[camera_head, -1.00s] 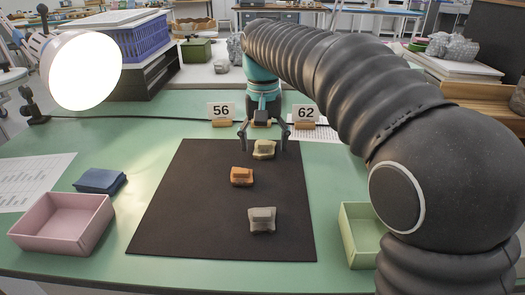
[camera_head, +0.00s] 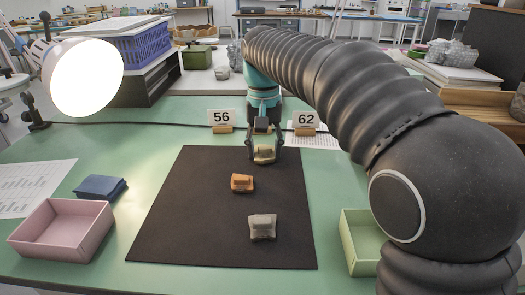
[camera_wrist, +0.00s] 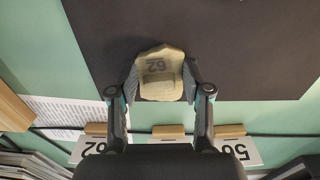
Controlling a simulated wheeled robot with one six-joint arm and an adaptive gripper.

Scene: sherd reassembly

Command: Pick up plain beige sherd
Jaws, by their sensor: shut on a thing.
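The plain beige sherd (camera_head: 264,153) is at the far end of the black mat (camera_head: 167,222). My gripper (camera_head: 264,154) is shut on it, with a finger against each side. In the wrist view the beige sherd (camera_wrist: 160,74) sits between the two finger pads of my gripper (camera_wrist: 161,82), and a dark "62" shows on its face. I cannot tell whether it still touches the mat. An orange sherd (camera_head: 242,183) and a grey sherd (camera_head: 262,227) lie nearer on the mat.
A pink tray (camera_head: 62,253) and a dark blue block (camera_head: 100,187) are at left. A pale green tray (camera_head: 357,262) is at right. Number cards 56 (camera_head: 221,116) and 62 (camera_head: 306,118) stand behind the mat. A lit lamp (camera_head: 85,77) hangs at upper left.

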